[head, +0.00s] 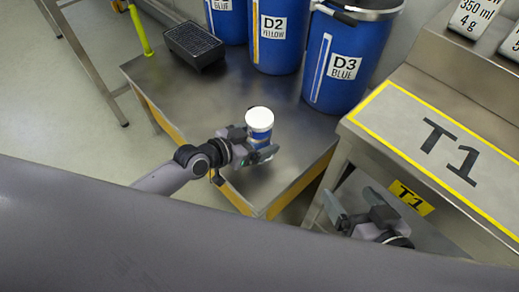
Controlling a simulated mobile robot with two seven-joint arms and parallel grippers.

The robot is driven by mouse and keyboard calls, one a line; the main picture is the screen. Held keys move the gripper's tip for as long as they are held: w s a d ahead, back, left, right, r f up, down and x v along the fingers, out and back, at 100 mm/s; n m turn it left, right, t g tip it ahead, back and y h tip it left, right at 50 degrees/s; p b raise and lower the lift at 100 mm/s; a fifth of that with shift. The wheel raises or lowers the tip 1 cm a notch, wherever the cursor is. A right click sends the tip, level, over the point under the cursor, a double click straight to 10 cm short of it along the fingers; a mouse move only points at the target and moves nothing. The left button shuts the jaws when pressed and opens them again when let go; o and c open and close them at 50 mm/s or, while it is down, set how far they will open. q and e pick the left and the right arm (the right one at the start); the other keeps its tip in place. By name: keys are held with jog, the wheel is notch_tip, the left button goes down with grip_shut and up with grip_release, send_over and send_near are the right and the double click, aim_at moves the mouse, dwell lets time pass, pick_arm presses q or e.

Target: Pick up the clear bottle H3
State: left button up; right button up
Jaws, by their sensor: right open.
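A small bottle (260,122) with a white cap and a blue and white body is at the steel table's front part. I cannot read H3 on it, and its lower part is partly hidden by my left gripper (262,146). The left gripper's fingers lie around or beside the bottle; I cannot tell whether they press on it or whether it stands on the table. My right gripper (355,205) is open and empty, low beside the T1 bench, apart from the bottle. No bottle marked H3 can be made out.
The steel table (185,95) has blue drums at its back, including D2 (275,50) and D3 (345,85), and a black ribbed box (194,43). The T1 bench (410,105) stands right, with white cards reading 350 ml and 4 g (475,18) behind.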

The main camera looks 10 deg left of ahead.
pick_arm(q)
jog(key=shift+w+d+f, duration=0.15)
jog(key=shift+w+d, duration=0.05)
jog(key=shift+w, duration=0.05)
jog(key=c, duration=1.2)
jog(key=shift+c, duration=0.9)
jog(key=shift+r, duration=0.2)
